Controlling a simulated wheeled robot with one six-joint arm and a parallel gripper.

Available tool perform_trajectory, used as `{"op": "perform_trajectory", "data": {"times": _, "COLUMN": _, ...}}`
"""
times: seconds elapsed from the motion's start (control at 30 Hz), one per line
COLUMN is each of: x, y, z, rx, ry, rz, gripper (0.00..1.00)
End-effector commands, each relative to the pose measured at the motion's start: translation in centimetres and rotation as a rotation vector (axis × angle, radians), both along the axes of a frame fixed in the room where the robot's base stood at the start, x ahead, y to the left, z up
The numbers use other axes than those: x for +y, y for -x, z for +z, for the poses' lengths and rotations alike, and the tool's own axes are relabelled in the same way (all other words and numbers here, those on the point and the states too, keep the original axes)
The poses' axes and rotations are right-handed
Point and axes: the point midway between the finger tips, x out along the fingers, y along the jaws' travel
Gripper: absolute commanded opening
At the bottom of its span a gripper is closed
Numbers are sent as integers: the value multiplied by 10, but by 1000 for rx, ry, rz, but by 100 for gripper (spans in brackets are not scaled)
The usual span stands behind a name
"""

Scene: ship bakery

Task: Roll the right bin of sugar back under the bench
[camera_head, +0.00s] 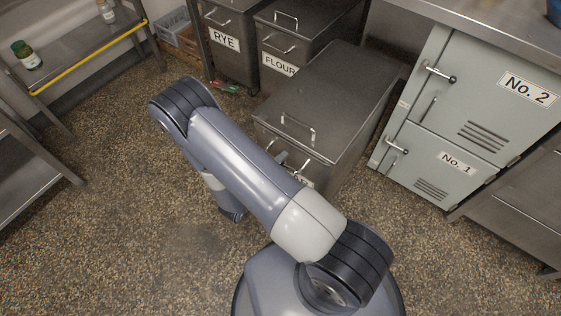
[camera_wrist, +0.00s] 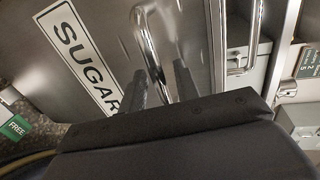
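The sugar bin (camera_head: 335,95) is a grey metal box with a sloped lid. It stands out on the floor in front of the bench, to the right of the flour bin. In the wrist view its SUGAR label (camera_wrist: 80,55) shows on the front panel; in the head view my arm hides most of that label. A chrome bar handle (camera_wrist: 148,45) stands off the bin's front. My gripper (camera_wrist: 160,85) is at this handle, with one dark finger on each side of the bar and small gaps visible. In the head view my gripper (camera_head: 283,158) is mostly hidden behind my arm.
The flour bin (camera_head: 310,22) and rye bin (camera_head: 232,45) stand to the left at the back. Pale green lockers (camera_head: 470,110) stand close on the right. A shelf with a yellow rail (camera_head: 90,60) is at the far left. The speckled floor (camera_head: 150,240) is clear at the left front.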

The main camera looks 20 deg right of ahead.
Motion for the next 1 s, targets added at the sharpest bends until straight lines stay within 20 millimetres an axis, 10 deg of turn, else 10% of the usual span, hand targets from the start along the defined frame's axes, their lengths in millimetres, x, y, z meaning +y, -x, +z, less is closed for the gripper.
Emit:
{"op": "perform_trajectory", "data": {"times": 0.33, "x": -1, "y": -1, "z": 0, "rx": 0, "ry": 0, "rz": 0, "gripper": 30}}
{"op": "perform_trajectory", "data": {"times": 0.7, "x": -1, "y": -1, "z": 0, "rx": 0, "ry": 0, "rz": 0, "gripper": 1}}
{"op": "perform_trajectory", "data": {"times": 1.0, "x": -1, "y": -1, "z": 0, "rx": 0, "ry": 0, "rz": 0, "gripper": 0}}
